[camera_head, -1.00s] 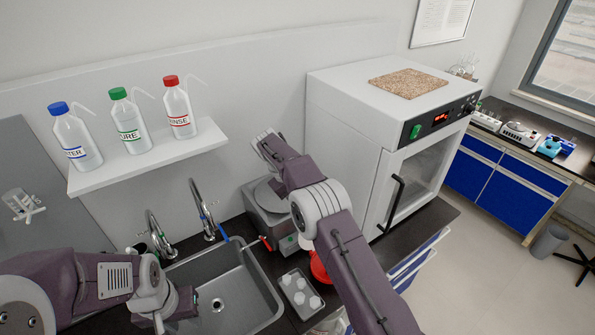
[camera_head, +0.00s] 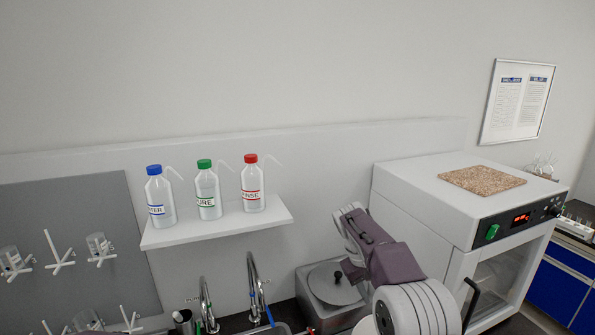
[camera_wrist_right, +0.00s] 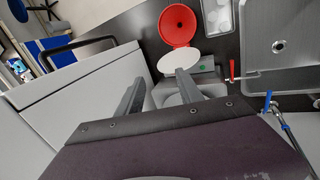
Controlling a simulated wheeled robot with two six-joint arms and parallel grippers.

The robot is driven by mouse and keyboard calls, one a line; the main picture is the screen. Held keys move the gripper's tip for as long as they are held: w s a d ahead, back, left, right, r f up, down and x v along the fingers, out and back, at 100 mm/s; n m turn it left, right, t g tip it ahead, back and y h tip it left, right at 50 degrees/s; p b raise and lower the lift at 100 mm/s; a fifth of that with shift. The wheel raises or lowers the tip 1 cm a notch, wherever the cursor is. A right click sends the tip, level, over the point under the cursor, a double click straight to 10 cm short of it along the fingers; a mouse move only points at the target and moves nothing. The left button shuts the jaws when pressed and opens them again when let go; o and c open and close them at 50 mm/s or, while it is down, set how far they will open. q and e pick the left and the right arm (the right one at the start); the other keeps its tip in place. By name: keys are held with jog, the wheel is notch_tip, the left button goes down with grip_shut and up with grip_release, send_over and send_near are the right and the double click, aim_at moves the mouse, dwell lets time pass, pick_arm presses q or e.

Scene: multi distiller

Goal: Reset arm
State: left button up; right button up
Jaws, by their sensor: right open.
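My right arm rises from the bottom right of the head view, with its gripper (camera_head: 347,222) raised in front of the wall between the shelf and the white oven. In the right wrist view the two fingers of this gripper (camera_wrist_right: 158,92) stand apart with nothing held between them. Below and behind it is a grey distiller (camera_head: 335,290) with a round lid and black knob. My left arm and gripper are outside both current views.
Three wash bottles with blue (camera_head: 160,200), green (camera_head: 208,195) and red (camera_head: 252,188) caps stand on the wall shelf (camera_head: 220,228). The white oven (camera_head: 425,200) is close on the right. The upper wall is clear.

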pick_arm(q)
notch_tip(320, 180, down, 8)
jog(key=b, duration=0.6)
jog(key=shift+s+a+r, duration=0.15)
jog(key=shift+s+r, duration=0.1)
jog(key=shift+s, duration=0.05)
pick_arm(e)
jog(key=s+a+f+m+y, duration=0.1)
jog(key=s+f+y, duration=0.1)
jog(key=s+f, duration=0.7)
jog(key=s+a+f+m+y, duration=0.1)
jog(key=s+f, duration=0.8)
jog(key=s, duration=0.9)
jog(key=shift+a+f+m+y, duration=0.15)
jog(key=shift+a+m+y, duration=0.15)
jog(key=shift+m+y, duration=0.3)
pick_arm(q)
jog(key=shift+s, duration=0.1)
pick_arm(e)
jog(key=shift+s, duration=0.1)
